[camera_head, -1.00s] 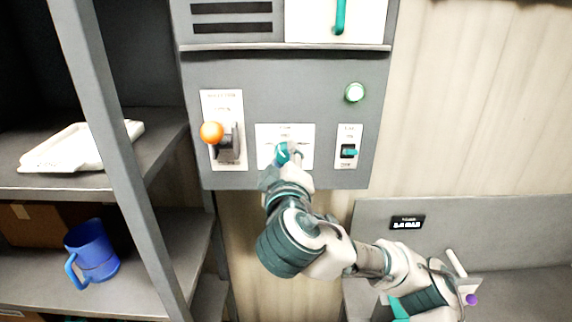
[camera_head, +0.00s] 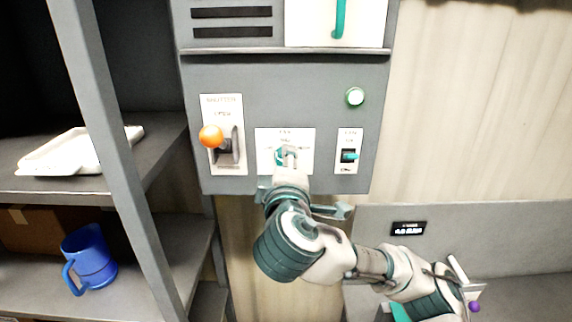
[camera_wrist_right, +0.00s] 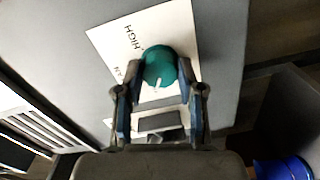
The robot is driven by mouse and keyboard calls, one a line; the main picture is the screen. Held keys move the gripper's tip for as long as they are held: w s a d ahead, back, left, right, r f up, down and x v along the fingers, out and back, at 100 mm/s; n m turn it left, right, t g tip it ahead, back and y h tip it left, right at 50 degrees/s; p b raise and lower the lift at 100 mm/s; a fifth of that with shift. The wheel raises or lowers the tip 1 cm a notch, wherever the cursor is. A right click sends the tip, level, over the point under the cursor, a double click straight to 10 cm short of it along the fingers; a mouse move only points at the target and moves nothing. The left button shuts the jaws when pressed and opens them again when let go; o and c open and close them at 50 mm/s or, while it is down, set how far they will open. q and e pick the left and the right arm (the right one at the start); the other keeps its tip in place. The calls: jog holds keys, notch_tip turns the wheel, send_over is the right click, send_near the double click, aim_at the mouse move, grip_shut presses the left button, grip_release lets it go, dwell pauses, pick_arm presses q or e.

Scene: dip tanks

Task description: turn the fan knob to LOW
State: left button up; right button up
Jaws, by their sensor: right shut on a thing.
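The fan knob (camera_wrist_right: 160,66) is a round teal knob on a white label plate (camera_wrist_right: 110,40) in the right wrist view. A pale mark on it points down in that picture, between my fingers. The word HIGH is readable on the plate; other lettering is partly hidden by a finger. My right gripper (camera_wrist_right: 160,78) is shut on the knob, one finger on each side. In the head view my right gripper (camera_head: 287,158) covers much of the knob and the lower plate, so LOW cannot be read. My left gripper is not in view.
The grey panel (camera_head: 300,82) also carries an orange-tipped shutter lever (camera_head: 211,136) to the left, a teal switch (camera_head: 349,156) and a pale green lamp (camera_head: 355,97) to the right. A shelf with a blue mug (camera_head: 90,257) and white tray (camera_head: 62,152) stands at left.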

jog(key=shift+a+f, duration=0.1)
jog(key=shift+f, duration=0.1)
jog(key=o, duration=1.1)
jog(key=shift+o, duration=0.2)
jog(key=shift+a+r, duration=0.1)
jog(key=s, duration=1.1)
jog(key=shift+s, duration=0.4)
